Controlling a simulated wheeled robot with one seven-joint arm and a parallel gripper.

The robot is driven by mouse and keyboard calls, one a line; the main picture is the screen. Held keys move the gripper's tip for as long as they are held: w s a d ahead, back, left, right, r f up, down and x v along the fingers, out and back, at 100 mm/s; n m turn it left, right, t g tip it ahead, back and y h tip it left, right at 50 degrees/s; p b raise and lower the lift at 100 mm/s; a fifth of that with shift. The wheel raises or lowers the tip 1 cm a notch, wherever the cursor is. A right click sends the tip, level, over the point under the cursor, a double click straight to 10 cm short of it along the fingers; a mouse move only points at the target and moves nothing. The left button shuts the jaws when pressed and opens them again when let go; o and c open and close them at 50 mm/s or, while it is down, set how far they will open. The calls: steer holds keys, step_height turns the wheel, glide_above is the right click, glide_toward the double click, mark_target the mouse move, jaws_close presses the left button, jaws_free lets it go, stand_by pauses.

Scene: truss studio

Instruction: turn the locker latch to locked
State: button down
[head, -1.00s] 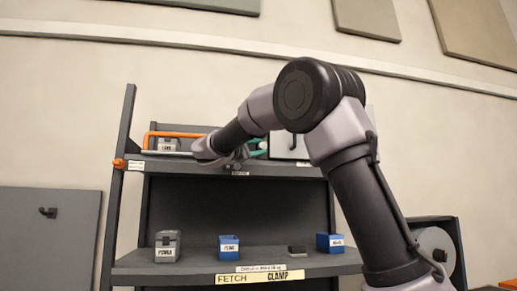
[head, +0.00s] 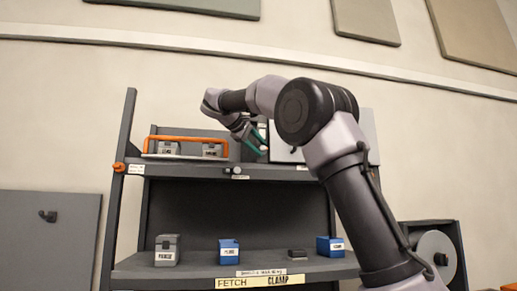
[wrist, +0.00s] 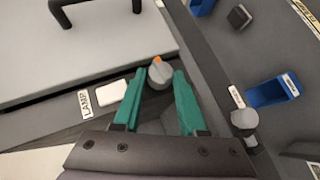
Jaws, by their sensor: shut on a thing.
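The locker is a grey box on the upper shelf with a pale door (head: 368,130), mostly behind my arm. In the wrist view its door (wrist: 115,45) fills the upper left, with a black handle (wrist: 72,8). The latch is a round grey knob (wrist: 159,76) with an orange mark at its upper edge in the wrist view. My gripper (wrist: 160,80) has green fingers on both sides of the knob and is shut on it. In the head view my gripper (head: 257,143) is at the locker's left side; the knob cannot be made out there.
A white label reading LAMP (wrist: 84,103) and a pale pad (wrist: 111,92) lie near the knob. Another grey knob (wrist: 244,119) sits at the shelf edge. An orange bar (head: 188,139) and grey boxes are left. Blue bins (head: 229,252) stand on the lower shelf.

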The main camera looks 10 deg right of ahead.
steer(key=shift+m+g+y, duration=0.3)
steer(key=shift+m+y, duration=0.1)
steer(key=shift+y, duration=0.2)
steer(key=c, duration=0.8)
jaws_free()
steer(key=shift+d+r, duration=0.1)
steer(key=shift+o, duration=0.2)
